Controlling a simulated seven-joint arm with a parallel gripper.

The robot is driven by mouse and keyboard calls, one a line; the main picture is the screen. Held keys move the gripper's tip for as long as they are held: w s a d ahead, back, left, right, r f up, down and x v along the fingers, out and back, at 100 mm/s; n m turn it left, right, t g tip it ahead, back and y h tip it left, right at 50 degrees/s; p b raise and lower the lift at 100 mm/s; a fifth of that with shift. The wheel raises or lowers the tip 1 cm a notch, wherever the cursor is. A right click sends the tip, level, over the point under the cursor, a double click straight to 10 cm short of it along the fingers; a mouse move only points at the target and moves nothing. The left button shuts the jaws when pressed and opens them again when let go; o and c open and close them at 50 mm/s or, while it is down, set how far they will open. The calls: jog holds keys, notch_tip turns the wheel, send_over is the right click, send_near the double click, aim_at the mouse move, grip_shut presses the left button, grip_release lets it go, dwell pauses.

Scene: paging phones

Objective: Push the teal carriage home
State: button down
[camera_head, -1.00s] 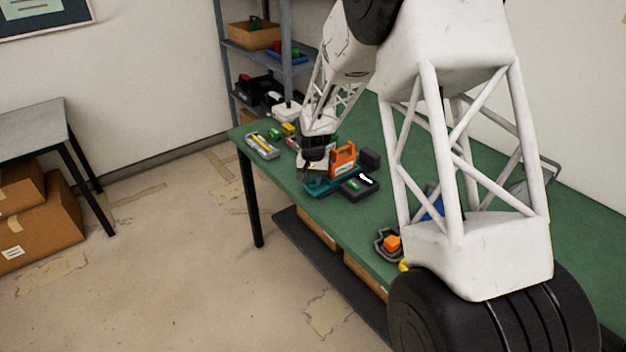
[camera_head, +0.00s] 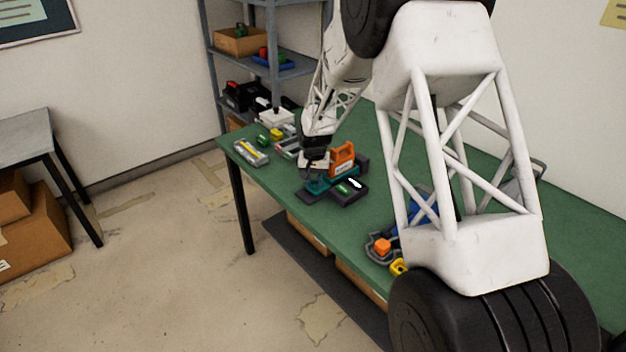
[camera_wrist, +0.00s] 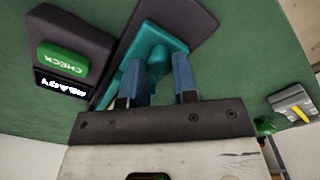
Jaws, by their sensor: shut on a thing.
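The teal carriage (camera_head: 319,187) sits on a dark flat track (camera_head: 311,196) on the green bench, beside an orange block-like unit (camera_head: 342,156). In the wrist view the carriage (camera_wrist: 174,38) has a raised teal post (camera_wrist: 157,62) on top. My gripper (camera_head: 314,174) is down at the carriage. Its blue fingers (camera_wrist: 162,72) stand on either side of the post and are shut on it. The near face of the post between the fingers is partly hidden. A bare stretch of dark track (camera_wrist: 200,14) shows beyond the carriage.
A dark box (camera_wrist: 90,25) with a green CHECK button (camera_wrist: 62,61) and a lit display stands close beside the carriage. An orange cube (camera_head: 382,246) sits in a grey holder near the front edge.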

jog(key=c, duration=1.1)
grip_release()
jog(key=shift+w+d, duration=0.15)
jog(key=shift+d, duration=0.1)
jog(key=shift+c, duration=0.2)
jog(key=shift+o, duration=1.2)
jog(key=shift+a, duration=0.1)
jog(key=shift+r, duration=0.1)
jog(key=shift+r, duration=3.85)
